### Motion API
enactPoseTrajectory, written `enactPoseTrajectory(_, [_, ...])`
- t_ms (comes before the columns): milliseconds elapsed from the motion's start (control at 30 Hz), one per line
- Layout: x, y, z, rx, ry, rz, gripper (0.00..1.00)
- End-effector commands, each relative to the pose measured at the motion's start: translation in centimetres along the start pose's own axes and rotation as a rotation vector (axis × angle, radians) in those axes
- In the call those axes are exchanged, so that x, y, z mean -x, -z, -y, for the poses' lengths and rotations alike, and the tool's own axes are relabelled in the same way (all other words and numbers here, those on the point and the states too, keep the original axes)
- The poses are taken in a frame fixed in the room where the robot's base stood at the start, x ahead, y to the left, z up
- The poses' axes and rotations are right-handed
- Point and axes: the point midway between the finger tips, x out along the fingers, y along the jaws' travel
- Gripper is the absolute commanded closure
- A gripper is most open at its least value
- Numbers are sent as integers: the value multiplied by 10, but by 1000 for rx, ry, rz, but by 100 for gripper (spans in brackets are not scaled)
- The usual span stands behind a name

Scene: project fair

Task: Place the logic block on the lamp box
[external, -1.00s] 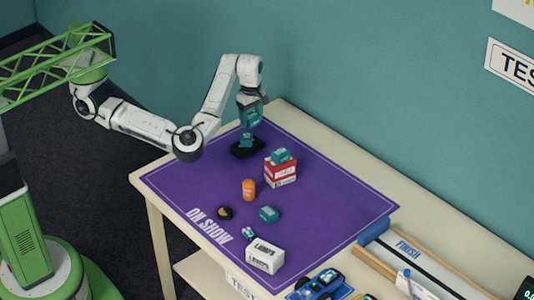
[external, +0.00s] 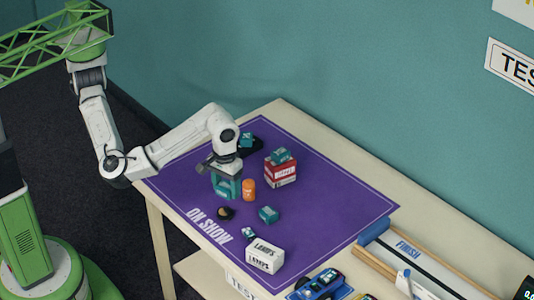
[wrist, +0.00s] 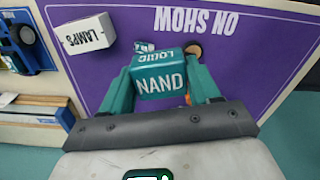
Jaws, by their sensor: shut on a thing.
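A teal logic block (wrist: 160,84) marked LOGIC and NAND is held between the teal fingers of my gripper (external: 226,190). In the external view the gripper points down over the left part of the purple mat, left of the orange can, and the held block is hard to separate from the teal fingers. The lamp box (external: 266,257) is white, marked LAMPS, and lies near the mat's front edge, to the lower right of my gripper. In the wrist view the lamp box (wrist: 88,34) is at the upper left, apart from the held block.
On the mat (external: 330,205) are an orange can (external: 249,190), a dark round item (external: 226,213), a teal block (external: 268,214) and a small teal-white block (external: 248,232). Behind stand a red box (external: 281,175) with a teal block on top and a black tray (external: 256,146) bearing a teal item.

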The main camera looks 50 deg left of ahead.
Motion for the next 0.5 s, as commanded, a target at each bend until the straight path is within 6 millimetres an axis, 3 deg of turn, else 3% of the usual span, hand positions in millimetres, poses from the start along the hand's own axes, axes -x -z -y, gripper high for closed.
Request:
enactPoseTrajectory(33, [5, -20, 0, -58, 1, 0, 69])
enactPoseTrajectory(100, [7, -41, 0, -122, 1, 0, 69])
enactPoseTrajectory(233, [9, -66, 0, -201, 0, 1, 69])
enactPoseTrajectory(367, [6, -73, -3, -231, 1, 0, 69])
enactPoseTrajectory(500, [-7, -63, -22, -233, 4, 0, 69])
